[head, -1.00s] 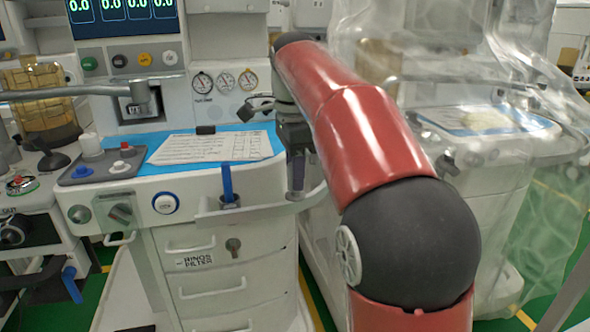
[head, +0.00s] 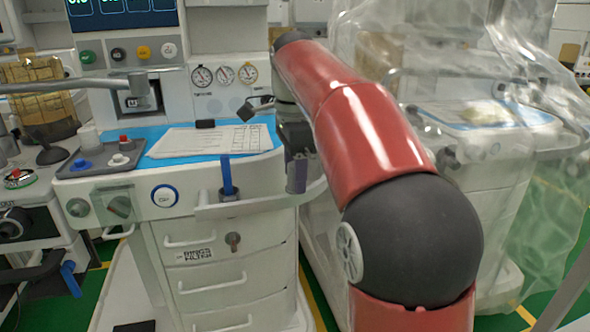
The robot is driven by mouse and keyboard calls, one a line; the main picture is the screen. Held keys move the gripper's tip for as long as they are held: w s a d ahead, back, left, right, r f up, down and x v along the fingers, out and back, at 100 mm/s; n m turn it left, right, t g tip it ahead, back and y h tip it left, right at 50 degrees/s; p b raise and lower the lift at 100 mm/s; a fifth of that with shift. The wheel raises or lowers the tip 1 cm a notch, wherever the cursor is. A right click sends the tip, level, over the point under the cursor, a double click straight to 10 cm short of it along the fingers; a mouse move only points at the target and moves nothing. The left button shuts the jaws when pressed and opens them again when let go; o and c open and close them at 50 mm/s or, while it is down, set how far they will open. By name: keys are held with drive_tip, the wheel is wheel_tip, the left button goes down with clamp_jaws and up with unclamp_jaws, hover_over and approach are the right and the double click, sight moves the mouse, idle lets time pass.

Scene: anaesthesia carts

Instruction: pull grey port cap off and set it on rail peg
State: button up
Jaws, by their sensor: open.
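My gripper (head: 297,178) points down at the right end of the cart's front rail (head: 260,207), at the end of my red arm. Its jaws are open, but they are small and dark here, and the gap between them is hard to make out. A blue upright peg (head: 227,177) stands at the rail, to the left of my gripper. I cannot pick out the grey port cap with certainty; it may be hidden behind my arm or gripper.
The cart top holds a paper sheet (head: 212,140) on a blue mat and a grey tray (head: 100,160) with coloured knobs. Drawers (head: 230,285) lie below the rail. A plastic-draped cart (head: 480,150) stands at the right, behind my arm. Green floor shows between the carts.

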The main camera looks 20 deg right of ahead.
wheel_tip(320, 180, up, 8)
drive_tip(key=p, duration=0.2)
drive_tip(key=shift+f+p, duration=0.1)
drive_tip(key=shift+p, duration=0.3)
drive_tip(key=s+f+n+t, duration=0.5)
drive_tip(key=s+f+n, duration=1.3)
drive_tip(key=s+f, duration=0.2)
drive_tip(key=shift+s+f+t, duration=0.25)
drive_tip(key=shift+s+t, duration=0.05)
drive_tip(key=shift+s, duration=0.75)
